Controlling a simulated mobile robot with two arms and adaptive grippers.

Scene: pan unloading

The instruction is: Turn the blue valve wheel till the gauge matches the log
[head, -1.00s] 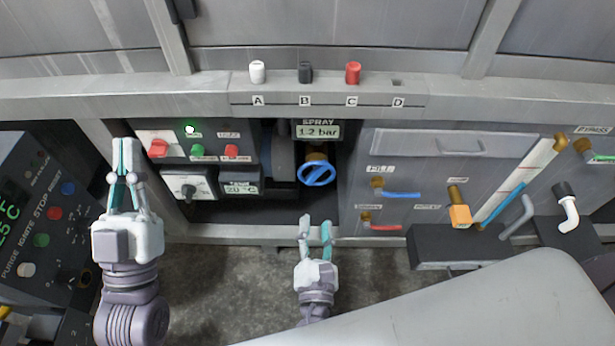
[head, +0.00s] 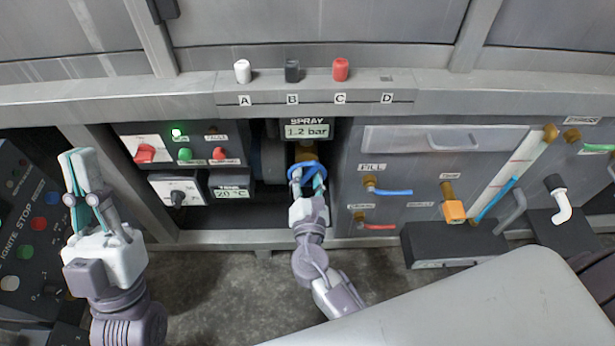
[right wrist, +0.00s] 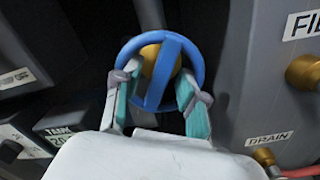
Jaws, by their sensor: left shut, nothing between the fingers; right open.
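The blue valve wheel (head: 305,165) sits in the dark recess under the spray gauge (head: 306,131), which reads 1.2 bar. In the right wrist view the wheel (right wrist: 160,40) shows its crossbar standing nearly upright, with a brass hub behind it. My right gripper (head: 307,180) is at the wheel, open; in the right wrist view its fingers (right wrist: 156,85) lie at the left and right of the lower rim, on either side of the crossbar. Contact cannot be told. My left gripper (head: 80,158) is shut and empty in front of the left panels. No log is readable in view.
A shelf (head: 340,98) above holds white, black and red pegs over labels A, B and C. Blue (head: 390,191) and red (head: 378,227) handled valves are on the right panel. A tank display (head: 232,193) reads 20 °C. A grey surface fills the lower right.

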